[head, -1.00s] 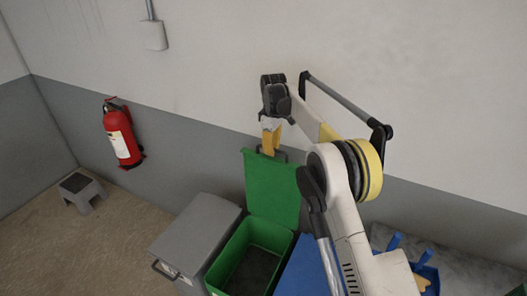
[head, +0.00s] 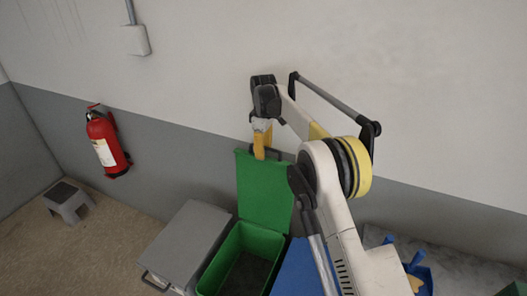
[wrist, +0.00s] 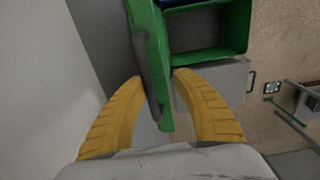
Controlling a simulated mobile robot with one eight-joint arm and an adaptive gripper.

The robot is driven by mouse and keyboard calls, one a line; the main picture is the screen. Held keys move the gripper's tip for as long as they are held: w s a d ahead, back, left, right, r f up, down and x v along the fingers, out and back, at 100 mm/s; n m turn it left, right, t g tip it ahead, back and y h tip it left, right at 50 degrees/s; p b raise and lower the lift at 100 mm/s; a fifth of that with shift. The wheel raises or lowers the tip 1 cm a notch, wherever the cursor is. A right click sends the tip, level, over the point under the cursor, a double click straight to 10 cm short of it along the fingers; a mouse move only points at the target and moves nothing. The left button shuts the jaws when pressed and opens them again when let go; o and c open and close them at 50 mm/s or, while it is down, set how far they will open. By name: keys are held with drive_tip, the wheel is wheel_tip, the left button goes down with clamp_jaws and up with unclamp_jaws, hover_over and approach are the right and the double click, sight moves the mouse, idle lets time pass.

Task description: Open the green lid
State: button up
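The green lid (head: 264,193) stands raised, nearly upright, at the back of the open green bin (head: 208,276) in the head view. The bin's dark inside shows. My gripper (head: 261,153) points down at the lid's top edge, beside the dark handle (head: 277,154). In the wrist view my gripper (wrist: 158,77) has its two yellow fingers apart, one on each side of the lid's edge (wrist: 167,121) and its dark handle bar (wrist: 148,75). The left fingertip is close to the bar; I cannot tell whether it touches.
A grey bin with a shut lid (head: 187,240) stands to the left, and a blue lid (head: 298,270) to the right. The wall (head: 210,160) is close behind.

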wheel_tip(320, 180, up, 12)
idle(0.6)
drive_tip(key=shift+s, duration=0.1)
